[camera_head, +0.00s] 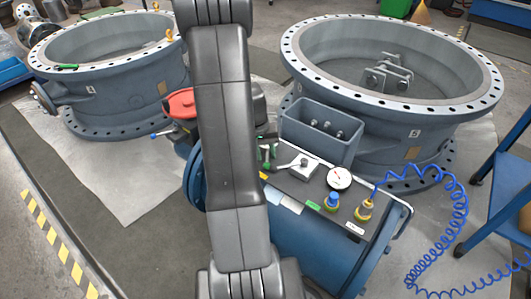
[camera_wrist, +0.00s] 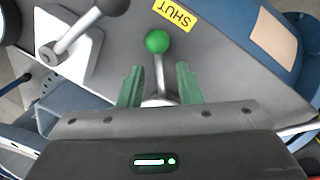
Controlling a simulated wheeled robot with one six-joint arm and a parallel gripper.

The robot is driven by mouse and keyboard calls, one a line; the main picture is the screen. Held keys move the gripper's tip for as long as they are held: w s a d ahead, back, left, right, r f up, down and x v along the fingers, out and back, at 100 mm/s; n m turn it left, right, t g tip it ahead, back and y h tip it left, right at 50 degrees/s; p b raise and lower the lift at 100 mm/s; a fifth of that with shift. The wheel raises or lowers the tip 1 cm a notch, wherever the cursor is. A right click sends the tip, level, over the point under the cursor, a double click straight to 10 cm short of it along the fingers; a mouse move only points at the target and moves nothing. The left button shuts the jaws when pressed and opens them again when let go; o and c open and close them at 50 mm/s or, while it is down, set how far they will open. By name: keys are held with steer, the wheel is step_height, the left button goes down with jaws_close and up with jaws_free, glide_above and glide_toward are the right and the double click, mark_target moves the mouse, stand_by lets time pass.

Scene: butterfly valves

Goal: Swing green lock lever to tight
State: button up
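The green lock lever shows in the wrist view as a green ball knob (camera_wrist: 158,42) on a silver rod that runs down between my fingers. My gripper (camera_wrist: 159,72) has two green fingers, one on each side of the rod, with a visible gap on both sides. The gripper is open, and the knob stands beyond the fingertips. The rod's lower end is hidden behind the gripper body. In the head view my arm covers much of this spot; small green parts show just right of the arm, too small to tell apart.
A grey lever on a white plate (camera_wrist: 75,48) is at the left in the wrist view. A yellow SHUT label (camera_wrist: 174,14) lies near the knob. In the head view, a gauge (camera_head: 339,177), an open blue-grey box (camera_head: 318,128) and a coiled blue hose (camera_head: 458,205) are close by.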

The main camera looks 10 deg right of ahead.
jaws_close()
steer(key=shift+a, duration=0.1)
steer(key=m, duration=0.1)
steer(key=a+m, duration=0.1)
steer(key=m, duration=0.1)
steer(key=shift+w+a+g, duration=0.3)
steer(key=shift+w, duration=0.1)
steer(key=m, duration=0.1)
steer(key=w+a+m, duration=0.1)
steer(key=m, duration=0.1)
steer(key=shift+a+r+y+p, duration=0.1)
steer(key=shift+a+y+p, duration=0.05)
steer(key=shift+y+p, duration=0.2)
steer(key=m, duration=0.1)
steer(key=w+a+m+p, duration=0.1)
steer(key=m, duration=0.1)
steer(key=shift+w+g, duration=0.25)
steer(key=shift+g, duration=0.15)
steer(key=shift+w+a+m+y+p, duration=0.2)
steer(key=shift+w+m+p, duration=0.15)
steer(key=shift+m, duration=0.45)
steer(key=shift+w+a+m+y+p, duration=0.2)
steer(key=shift+w+m, duration=0.2)
steer(key=shift+m, duration=0.4)
